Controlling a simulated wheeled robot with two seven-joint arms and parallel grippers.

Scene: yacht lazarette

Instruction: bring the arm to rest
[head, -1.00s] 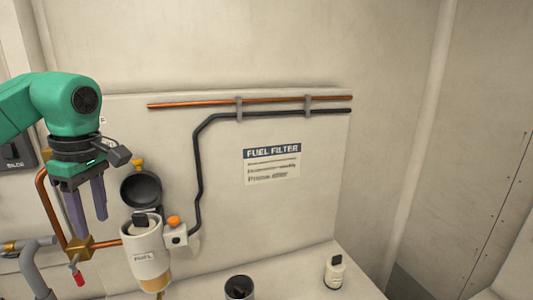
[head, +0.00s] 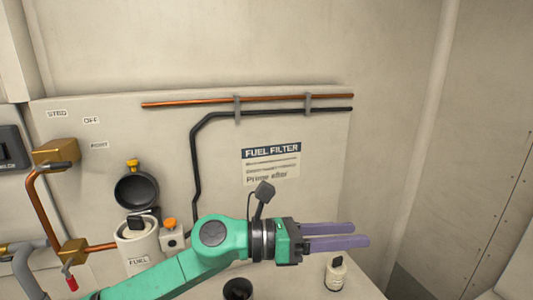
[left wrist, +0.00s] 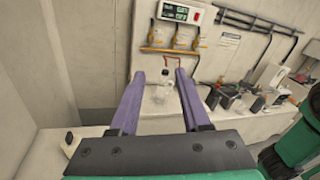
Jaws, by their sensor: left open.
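My left arm, green, comes in from the lower left of the head view and reaches right across the front of the fuel filter panel. My left gripper (head: 368,235) has purple fingers that point right, apart, with nothing between them. In the left wrist view, the same open gripper (left wrist: 166,78) faces a far wall and a bench, and its fingers hold nothing. The white fuel filter (head: 136,248) stands left of the gripper, partly hidden by my arm. My right gripper is not in view.
A small white bottle (head: 336,273) stands on the ledge just below the gripper. A dark cup (head: 238,290) stands in front of my arm. The air right of the fingers is clear.

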